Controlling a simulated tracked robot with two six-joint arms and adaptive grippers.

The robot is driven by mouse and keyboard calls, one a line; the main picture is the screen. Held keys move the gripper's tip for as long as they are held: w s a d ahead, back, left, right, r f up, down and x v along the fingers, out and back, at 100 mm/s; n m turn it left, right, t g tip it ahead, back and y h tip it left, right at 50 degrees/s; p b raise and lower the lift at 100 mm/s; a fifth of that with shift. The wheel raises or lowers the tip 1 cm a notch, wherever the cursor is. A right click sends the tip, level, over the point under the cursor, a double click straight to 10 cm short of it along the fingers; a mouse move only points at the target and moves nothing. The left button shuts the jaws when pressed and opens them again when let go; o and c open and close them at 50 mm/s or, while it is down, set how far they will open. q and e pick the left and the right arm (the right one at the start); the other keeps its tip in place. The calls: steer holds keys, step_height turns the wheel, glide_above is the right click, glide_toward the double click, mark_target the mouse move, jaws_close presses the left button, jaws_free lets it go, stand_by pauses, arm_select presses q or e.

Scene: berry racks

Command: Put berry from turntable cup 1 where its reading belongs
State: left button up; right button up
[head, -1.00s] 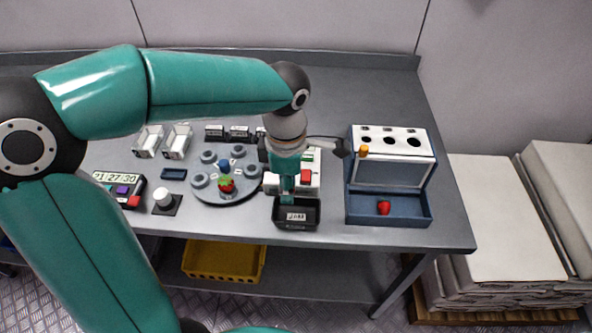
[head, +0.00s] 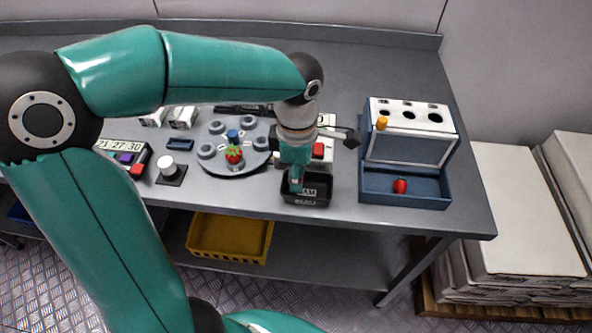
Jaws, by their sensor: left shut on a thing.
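My left gripper (head: 296,187) points down at the back left of a small black bin (head: 318,203) labelled JAM, with its tips at or just inside the rim. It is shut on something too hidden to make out. The grey turntable (head: 212,167) to the left carries several round cups and a blue knob (head: 232,135). A red berry with a green top (head: 234,154) sits at its front. The cup numbers are too small to read. My right gripper is out of view.
A blue-and-white rack (head: 408,115) with round holes stands at the right; a red berry (head: 400,186) lies in its tray. Left of the turntable are a white-topped button (head: 167,162), a numeric display (head: 121,152) and white containers (head: 183,118). A yellow crate (head: 229,237) sits below.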

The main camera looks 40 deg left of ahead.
arm_select(q)
steer(key=o, duration=0.7)
steer(key=shift+s, duration=0.1)
steer(key=shift+r, duration=0.1)
steer(key=shift+r+p, duration=2.4)
steer(key=shift+r, duration=0.6)
